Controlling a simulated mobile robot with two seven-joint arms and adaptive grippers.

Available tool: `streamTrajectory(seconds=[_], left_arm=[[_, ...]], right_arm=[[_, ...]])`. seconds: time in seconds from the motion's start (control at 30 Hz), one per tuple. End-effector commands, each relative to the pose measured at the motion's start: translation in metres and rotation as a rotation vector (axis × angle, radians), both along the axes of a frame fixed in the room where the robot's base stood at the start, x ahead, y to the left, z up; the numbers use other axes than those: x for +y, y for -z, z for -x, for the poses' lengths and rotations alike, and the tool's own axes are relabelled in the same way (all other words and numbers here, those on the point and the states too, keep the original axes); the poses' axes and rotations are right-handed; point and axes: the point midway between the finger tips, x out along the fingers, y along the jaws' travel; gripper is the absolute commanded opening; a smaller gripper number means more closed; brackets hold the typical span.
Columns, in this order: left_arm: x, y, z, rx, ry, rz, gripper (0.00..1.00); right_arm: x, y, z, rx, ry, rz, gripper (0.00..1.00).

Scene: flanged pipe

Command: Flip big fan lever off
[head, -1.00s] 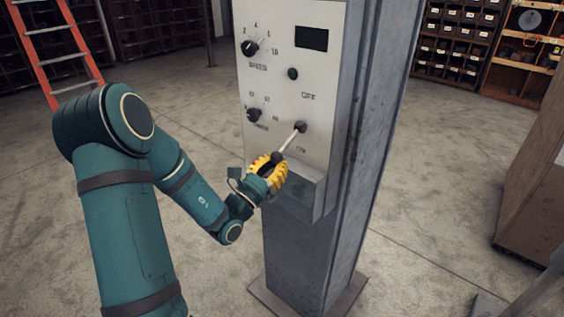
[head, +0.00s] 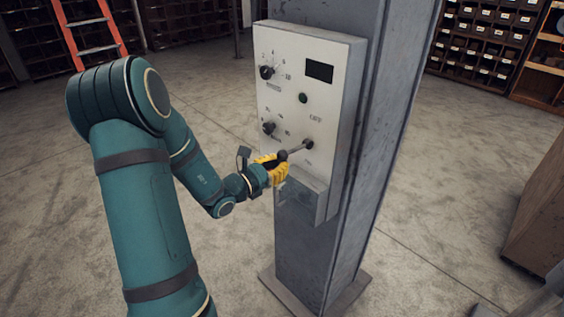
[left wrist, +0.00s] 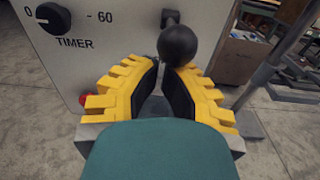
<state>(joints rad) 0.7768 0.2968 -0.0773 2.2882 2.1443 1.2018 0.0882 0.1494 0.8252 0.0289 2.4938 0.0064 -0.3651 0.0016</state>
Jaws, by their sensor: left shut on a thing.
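The fan lever (head: 297,150) is a metal rod with a dark ball knob (head: 283,155). It sticks out of the grey control panel (head: 335,95) toward the left and slightly down, between the "OFF" label above and the lower label. My left gripper (head: 278,166), with yellow fingers, is shut on the lever at its knob end. In the left wrist view the black ball (left wrist: 178,45) sits at the tips of the fingers (left wrist: 163,70), against the right one. My right gripper is not in view.
Shelves and an orange ladder (head: 88,28) stand behind. The floor around is open.

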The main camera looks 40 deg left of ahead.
Motion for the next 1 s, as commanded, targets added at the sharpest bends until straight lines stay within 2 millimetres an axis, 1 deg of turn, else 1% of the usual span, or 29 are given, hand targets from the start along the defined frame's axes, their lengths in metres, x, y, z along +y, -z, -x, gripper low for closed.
streamTrajectory(seconds=[0.03,0.4,0.7,1.0], left_arm=[[0.0,-0.008,0.001,-0.003,0.0,-0.002,0.0],[0.0,-0.034,0.002,-0.004,-0.001,-0.002,0.0],[0.0,-0.045,0.0,-0.005,0.0,0.0,0.0],[0.0,-0.047,-0.001,-0.006,0.0,-0.001,0.0]], right_arm=[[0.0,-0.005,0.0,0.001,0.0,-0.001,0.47],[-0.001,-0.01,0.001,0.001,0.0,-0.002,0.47],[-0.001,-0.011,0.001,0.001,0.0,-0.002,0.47],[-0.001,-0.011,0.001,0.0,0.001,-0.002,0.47]])
